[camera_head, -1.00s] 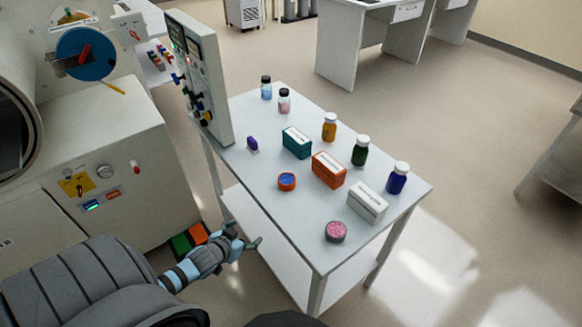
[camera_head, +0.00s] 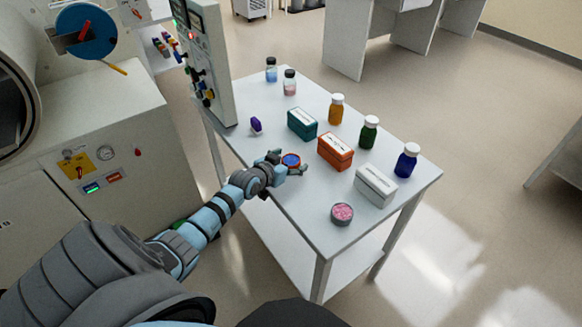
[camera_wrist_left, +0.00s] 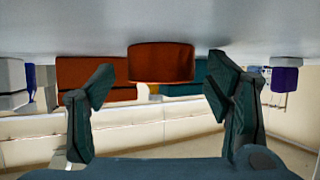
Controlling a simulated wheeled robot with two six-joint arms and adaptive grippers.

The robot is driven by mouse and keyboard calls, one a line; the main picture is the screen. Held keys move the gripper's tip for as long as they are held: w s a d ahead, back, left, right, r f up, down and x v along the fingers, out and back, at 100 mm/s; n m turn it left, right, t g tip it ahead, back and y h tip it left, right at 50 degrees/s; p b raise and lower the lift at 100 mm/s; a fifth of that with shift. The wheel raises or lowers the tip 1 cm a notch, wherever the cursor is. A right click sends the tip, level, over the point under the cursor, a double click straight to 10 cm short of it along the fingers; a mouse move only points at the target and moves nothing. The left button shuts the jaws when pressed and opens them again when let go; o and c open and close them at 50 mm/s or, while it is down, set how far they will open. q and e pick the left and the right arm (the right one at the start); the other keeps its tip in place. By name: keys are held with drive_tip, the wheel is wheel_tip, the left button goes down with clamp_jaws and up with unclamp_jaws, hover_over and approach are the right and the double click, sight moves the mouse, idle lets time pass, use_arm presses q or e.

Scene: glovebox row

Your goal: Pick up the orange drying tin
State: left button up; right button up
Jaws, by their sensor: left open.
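The orange drying tin (camera_head: 292,160), round and low with a blue top, sits on the white table's near left part. My left gripper (camera_head: 289,166) reaches in from the left at the tin. Its jaws are open, with one finger toward each side of the tin. In the left wrist view, which is upside down, the orange tin (camera_wrist_left: 161,62) shows ahead, between the open fingers (camera_wrist_left: 162,110). I cannot tell whether a finger touches it. My right gripper is not in view.
On the table (camera_head: 300,205) stand an orange box (camera_head: 335,151), a teal box (camera_head: 302,124), a white box (camera_head: 375,186), several bottles, a pink-topped tin (camera_head: 342,214) and a purple item (camera_head: 256,126). A control panel (camera_head: 207,70) stands at the left edge.

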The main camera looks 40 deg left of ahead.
use_arm(q)
drive_tip(key=shift+r, duration=0.1)
drive_tip(key=c, duration=1.3)
drive_tip(key=shift+o, duration=0.2)
